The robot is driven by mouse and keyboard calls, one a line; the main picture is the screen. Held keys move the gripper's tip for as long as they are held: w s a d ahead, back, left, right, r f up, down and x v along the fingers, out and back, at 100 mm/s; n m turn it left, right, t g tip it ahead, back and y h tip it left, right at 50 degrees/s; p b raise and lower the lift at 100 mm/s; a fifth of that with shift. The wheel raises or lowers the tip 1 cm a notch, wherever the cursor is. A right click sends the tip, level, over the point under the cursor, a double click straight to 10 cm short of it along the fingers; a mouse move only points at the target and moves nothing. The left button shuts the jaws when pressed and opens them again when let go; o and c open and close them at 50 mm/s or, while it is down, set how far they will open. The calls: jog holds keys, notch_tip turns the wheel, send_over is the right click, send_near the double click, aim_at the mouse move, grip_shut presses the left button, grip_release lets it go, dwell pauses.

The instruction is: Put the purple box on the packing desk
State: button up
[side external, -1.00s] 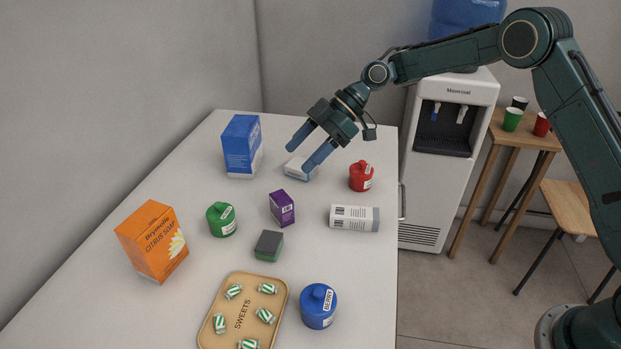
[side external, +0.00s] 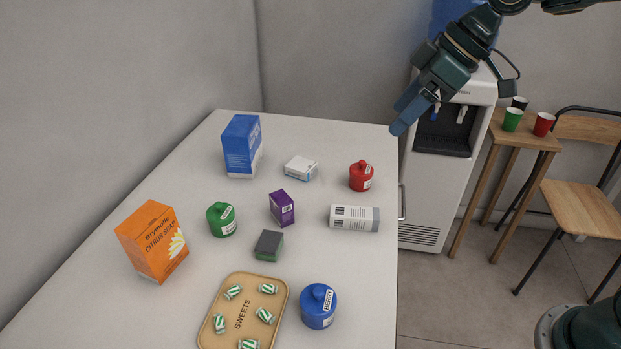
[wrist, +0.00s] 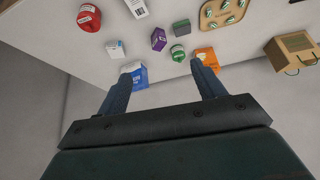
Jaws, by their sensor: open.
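The purple box (side external: 282,208) stands upright near the middle of the white table (side external: 330,270), between the green jar and the white cylinder. It also shows in the wrist view (wrist: 158,39), beyond my fingers. My gripper (side external: 403,125) is in the air above the table's far right corner, up and to the right of the purple box and apart from it. In the wrist view its two fingers (wrist: 163,83) are spread with nothing held between them. I cannot tell which surface is the packing desk.
Around the purple box are a green jar (side external: 221,219), a dark sponge (side external: 269,246), a white cylinder (side external: 355,219), a red jar (side external: 361,176) and a small white box (side external: 300,168). A cardboard box (wrist: 292,52) shows at right in the wrist view. A water dispenser (side external: 425,215) stands beyond the table.

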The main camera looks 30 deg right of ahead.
jog(key=s+d+f+m+h, duration=0.1)
jog(key=s+d+m, duration=0.1)
jog(key=s, duration=0.5)
jog(key=s+d+f+m+h, duration=0.1)
jog(key=s+d+m, duration=0.2)
jog(key=s, duration=0.4)
jog(key=s+d+f+m+t+h, duration=0.1)
jog(key=s+d+m+h, duration=0.1)
jog(key=s, duration=0.5)
jog(key=shift+d+m, duration=0.5)
jog(key=shift+d, duration=0.5)
